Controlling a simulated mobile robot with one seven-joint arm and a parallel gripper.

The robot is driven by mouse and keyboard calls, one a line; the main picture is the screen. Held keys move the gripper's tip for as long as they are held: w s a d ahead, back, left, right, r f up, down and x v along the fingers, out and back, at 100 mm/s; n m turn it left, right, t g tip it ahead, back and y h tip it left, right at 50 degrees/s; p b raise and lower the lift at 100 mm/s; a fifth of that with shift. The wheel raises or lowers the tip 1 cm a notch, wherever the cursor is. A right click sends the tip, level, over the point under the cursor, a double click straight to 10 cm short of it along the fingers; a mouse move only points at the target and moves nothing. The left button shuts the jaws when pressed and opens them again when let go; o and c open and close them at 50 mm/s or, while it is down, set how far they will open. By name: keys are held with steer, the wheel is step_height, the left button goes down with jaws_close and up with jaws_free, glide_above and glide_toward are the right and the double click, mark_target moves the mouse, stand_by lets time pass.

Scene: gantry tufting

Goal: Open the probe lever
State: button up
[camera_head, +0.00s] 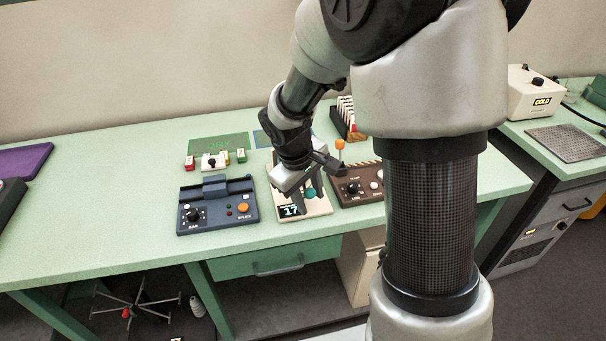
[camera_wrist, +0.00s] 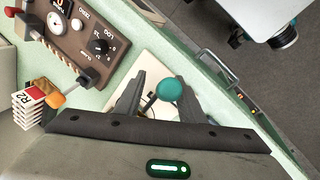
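A lever with a teal ball knob (camera_wrist: 168,89) stands on a cream box (camera_wrist: 151,66). In the head view the teal knob (camera_head: 311,193) shows in part above the box's display, which reads 17 (camera_head: 290,211). My gripper (camera_wrist: 160,82) is over the box, with its two dark fingers apart and the knob between them. The knob appears closer to the right finger; I cannot tell whether they touch. In the head view my gripper (camera_head: 312,184) hides much of the box. The lever's base is mostly hidden.
A blue device (camera_head: 217,206) stands left of the cream box. A card rack (camera_head: 346,118) is behind.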

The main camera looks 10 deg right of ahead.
steer(key=p+v, duration=0.2)
steer(key=v, duration=1.4)
steer(key=shift+r, duration=0.1)
steer(key=s+d+r+m+t+y+p, duration=0.1)
steer(key=s+r+m+t+p, duration=0.1)
steer(key=s+r, duration=0.5)
steer(key=s+d+r+m+t+y+p, duration=0.1)
steer(key=s+r+m+p, duration=0.3)
steer(key=s, duration=0.5)
step_height(320, 180, up, 3)
steer(key=p, duration=0.2)
steer(key=shift+s+d+r+t+y+p, duration=0.2)
steer(key=shift+s+d+t+y+p, duration=0.1)
steer(key=shift+d+t, duration=0.1)
